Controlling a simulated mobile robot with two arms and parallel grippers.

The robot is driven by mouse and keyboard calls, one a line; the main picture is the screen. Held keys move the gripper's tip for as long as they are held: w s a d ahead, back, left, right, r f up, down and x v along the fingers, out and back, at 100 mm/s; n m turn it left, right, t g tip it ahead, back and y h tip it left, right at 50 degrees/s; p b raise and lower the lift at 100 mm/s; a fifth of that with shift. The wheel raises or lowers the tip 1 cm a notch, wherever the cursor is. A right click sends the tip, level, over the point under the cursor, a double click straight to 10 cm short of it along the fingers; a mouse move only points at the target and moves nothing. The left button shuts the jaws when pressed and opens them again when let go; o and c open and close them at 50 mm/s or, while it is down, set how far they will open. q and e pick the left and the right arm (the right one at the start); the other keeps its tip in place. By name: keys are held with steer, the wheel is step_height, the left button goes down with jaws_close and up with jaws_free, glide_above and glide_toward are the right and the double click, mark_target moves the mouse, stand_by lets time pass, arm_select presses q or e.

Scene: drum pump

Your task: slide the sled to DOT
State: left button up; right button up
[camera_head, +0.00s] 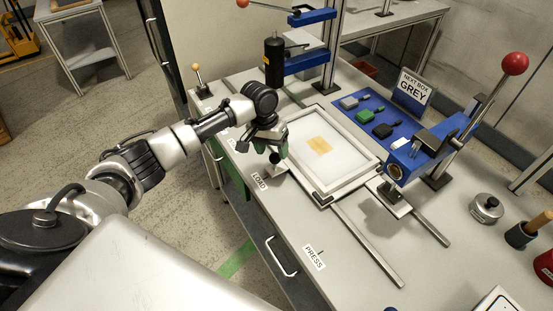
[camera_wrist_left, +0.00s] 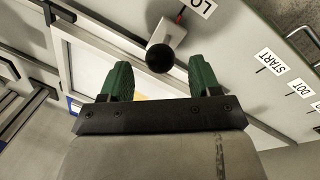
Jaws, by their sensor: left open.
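The sled (camera_head: 368,162) is a light frame around a white panel with a yellow patch. It lies on rails on the bench, next to the LOAD label (camera_head: 259,181). Its round black knob (camera_wrist_left: 159,58) sits on a metal bracket (camera_wrist_left: 168,33) at the frame's side. My left gripper (camera_head: 273,152) is open above the knob side of the sled, with green fingers. In the left wrist view (camera_wrist_left: 153,75) the knob shows between and just beyond the fingertips; contact cannot be told. The DOT label (camera_wrist_left: 300,89) is beside START (camera_wrist_left: 273,62). My right gripper is not in view.
Rails (camera_head: 367,244) run toward the PRESS label (camera_head: 314,257). A blue press with a red ball lever (camera_head: 515,63) stands at the right. A blue mat (camera_head: 372,112) holds several small blocks behind the sled. A black cylinder (camera_head: 274,62) stands at the back left.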

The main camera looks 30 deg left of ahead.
mark_target(276, 162)
arm_select(q)
steer(key=f, duration=0.3)
steer(key=d+f, duration=0.1)
steer(key=f, duration=0.1)
steer(key=shift+w+f, duration=0.1)
steer(key=shift+w, duration=0.15)
steer(key=shift+f, duration=0.25)
steer(key=shift+s, duration=0.1)
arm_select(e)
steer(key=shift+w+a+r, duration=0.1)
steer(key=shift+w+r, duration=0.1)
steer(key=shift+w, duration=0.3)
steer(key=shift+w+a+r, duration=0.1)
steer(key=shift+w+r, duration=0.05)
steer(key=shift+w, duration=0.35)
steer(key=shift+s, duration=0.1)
arm_select(q)
steer(key=c, duration=0.4)
jaws_close()
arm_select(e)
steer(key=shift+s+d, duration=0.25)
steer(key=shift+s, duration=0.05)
arm_select(q)
steer(key=shift+r+p, duration=0.1)
steer(key=shift+p, duration=0.2)
